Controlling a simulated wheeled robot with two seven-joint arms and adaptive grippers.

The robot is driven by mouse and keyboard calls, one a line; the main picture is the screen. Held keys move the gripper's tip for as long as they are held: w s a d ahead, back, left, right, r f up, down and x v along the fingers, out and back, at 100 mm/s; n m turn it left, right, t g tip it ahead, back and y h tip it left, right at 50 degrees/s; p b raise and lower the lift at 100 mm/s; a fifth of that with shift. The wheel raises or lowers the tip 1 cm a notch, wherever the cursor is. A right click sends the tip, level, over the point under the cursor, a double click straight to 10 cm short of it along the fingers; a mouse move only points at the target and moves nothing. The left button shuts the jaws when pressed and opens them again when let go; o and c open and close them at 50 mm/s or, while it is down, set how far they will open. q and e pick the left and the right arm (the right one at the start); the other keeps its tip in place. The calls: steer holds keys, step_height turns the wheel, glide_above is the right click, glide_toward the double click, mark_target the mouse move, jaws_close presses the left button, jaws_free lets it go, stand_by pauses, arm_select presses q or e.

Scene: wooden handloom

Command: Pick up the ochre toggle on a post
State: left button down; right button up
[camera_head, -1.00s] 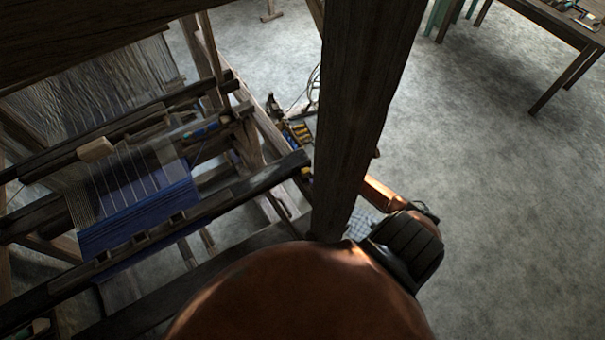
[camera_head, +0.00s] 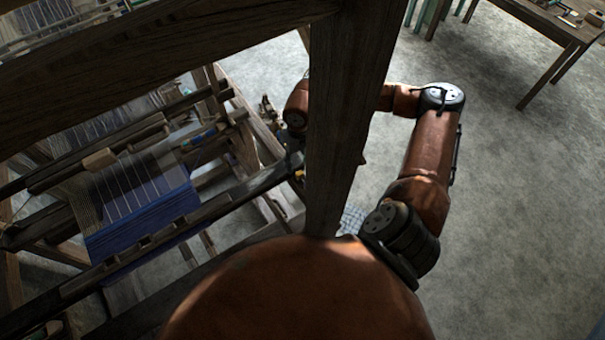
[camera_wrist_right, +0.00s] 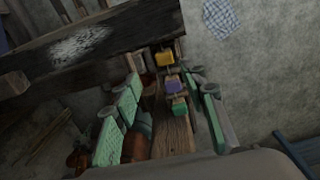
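The ochre toggle (camera_wrist_right: 164,57) is a small yellow block at the end of a wooden beam, just past a dark beam in the right wrist view. In the head view it is a tiny yellow spot (camera_head: 299,175) beside the large post. A purple block (camera_wrist_right: 173,87) and a green block (camera_wrist_right: 179,107) sit nearer along the same beam. My right gripper (camera_wrist_right: 170,90) is open and empty, its green-padded fingers either side of the row, with the ochre toggle beyond the fingertips. In the head view the post partly hides my right arm. My left gripper is out of view.
The large wooden post (camera_head: 345,120) and the upper beam (camera_head: 170,50) of the loom stand close in front. Blue cloth (camera_head: 140,205) is stretched on the loom at left. A table (camera_head: 545,30) stands at the far right. The floor at right is clear.

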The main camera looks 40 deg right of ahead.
mark_target(299, 172)
steer(key=shift+s+d+f, duration=0.2)
steer(key=shift+d+f, duration=0.05)
steer(key=shift+f, duration=0.9)
steer(key=f+p, duration=0.1)
steer(key=f, duration=0.1)
steer(key=w+f+p, duration=0.1)
steer(key=f, duration=0.1)
steer(key=shift+f, duration=0.1)
steer(key=shift+d+f, duration=0.1)
steer(key=shift+f, duration=0.5)
steer(key=shift+c, duration=0.6)
steer(key=c, duration=0.8)
